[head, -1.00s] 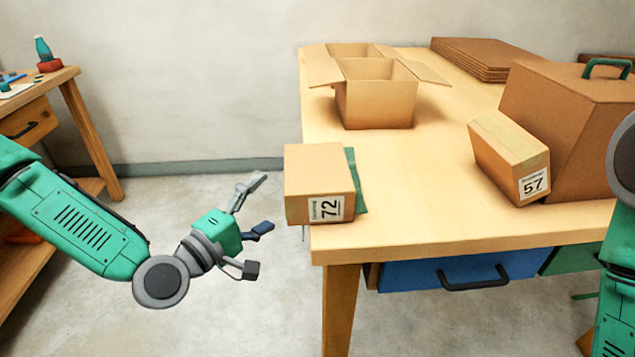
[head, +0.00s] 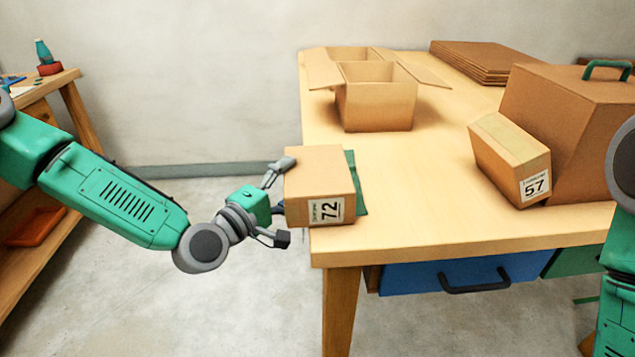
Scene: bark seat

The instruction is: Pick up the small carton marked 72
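The small carton marked 72 (head: 316,178) sits at the left edge of the wooden table, overhanging it a little, with its label facing me. My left gripper (head: 282,203) is at the carton's left side with its fingers spread. One finger is near the carton's upper left edge and another is below its lower left corner. One finger is partly hidden behind the carton, and I cannot tell whether any finger touches it. My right arm (head: 617,270) shows at the right edge; its gripper is out of view.
The table (head: 420,205) holds an open box (head: 378,105), a carton marked 57 (head: 508,158) leaning on a large case (head: 570,120), and flat cardboard (head: 485,60). A green piece (head: 357,180) lies beside carton 72. A side bench (head: 80,105) stands at left.

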